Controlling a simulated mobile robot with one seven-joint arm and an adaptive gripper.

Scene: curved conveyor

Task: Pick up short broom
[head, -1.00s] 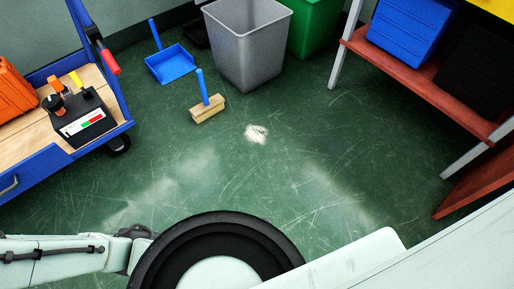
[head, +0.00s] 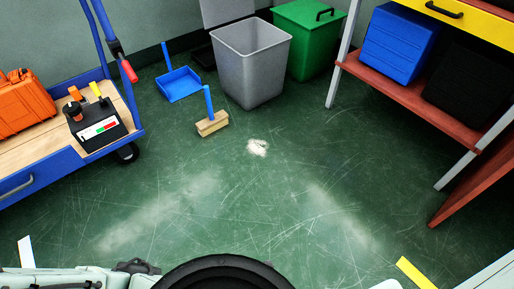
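The short broom stands on the green floor near the middle of the head view. It has a blue upright handle (head: 208,101) and a tan block head with bristles (head: 212,124). It stands apart from the blue dustpan (head: 179,84), which lies behind it to the left with its own upright handle. A small pale pile of debris (head: 257,147) lies on the floor to the right of the broom. Parts of my own arm show at the bottom edge. My gripper is not in view.
A grey bin (head: 252,68) and a green lidded bin (head: 305,40) stand behind the broom. A blue cart (head: 60,168) with an orange case (head: 22,103) is at left. A shelf (head: 405,97) holding blue and black boxes is at right. Floor in front of the broom is clear.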

